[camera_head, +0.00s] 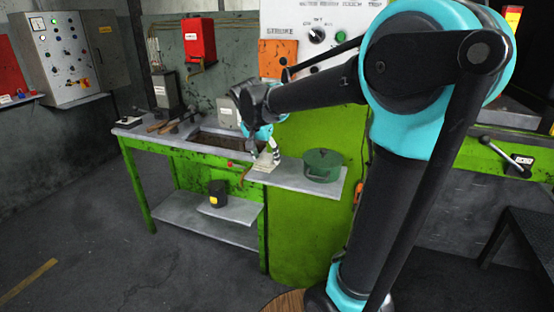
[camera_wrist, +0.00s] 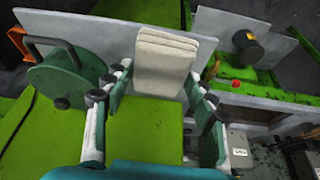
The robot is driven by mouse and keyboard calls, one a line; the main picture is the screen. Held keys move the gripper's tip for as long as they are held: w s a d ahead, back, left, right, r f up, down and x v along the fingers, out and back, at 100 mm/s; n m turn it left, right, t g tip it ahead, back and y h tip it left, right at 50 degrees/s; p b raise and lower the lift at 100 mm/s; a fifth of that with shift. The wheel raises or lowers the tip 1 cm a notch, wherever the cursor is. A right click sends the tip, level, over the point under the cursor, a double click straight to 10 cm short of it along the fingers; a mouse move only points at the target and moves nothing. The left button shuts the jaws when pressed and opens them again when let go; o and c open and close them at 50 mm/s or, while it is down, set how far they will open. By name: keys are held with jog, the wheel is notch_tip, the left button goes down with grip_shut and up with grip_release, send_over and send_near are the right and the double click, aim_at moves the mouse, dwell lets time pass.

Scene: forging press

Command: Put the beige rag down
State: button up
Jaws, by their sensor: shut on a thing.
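The beige rag (camera_head: 264,164) is a folded, flat pad. In the wrist view the rag (camera_wrist: 165,55) sits between the two fingers of my gripper (camera_wrist: 158,80), with a finger against each side. I cannot tell whether the rag touches the bench top. My arm hides part of the bench's back.
A green lidded pot (camera_head: 322,166) stands on the bench top right of the rag; it also shows in the wrist view (camera_wrist: 70,75). Hammers (camera_head: 160,126) lie at the bench's left. A black can (camera_head: 217,193) stands on the lower shelf. Bare bench top shows around the pot.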

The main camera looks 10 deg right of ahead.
aim_at(268, 153)
jog(key=w+d, duration=0.1)
jog(key=w, duration=0.2)
jog(key=w+d+f, duration=0.1)
jog(key=w+d, duration=0.1)
jog(key=w, duration=0.1)
jog(key=w+d+f, duration=0.1)
jog(key=w+d, duration=0.1)
jog(key=w, duration=0.1)
jog(key=shift+d, duration=0.1)
jog(key=shift+w+d+f, duration=0.1)
jog(key=shift+f, duration=1.05)
jog(key=shift+w+f, duration=0.1)
jog(key=shift+f, duration=1.05)
jog(key=o, duration=1)
jog(key=shift+f, duration=0.2)
jog(key=v, duration=1.7)
jog(key=shift+s+r, duration=0.1)
jog(key=shift+r, duration=0.1)
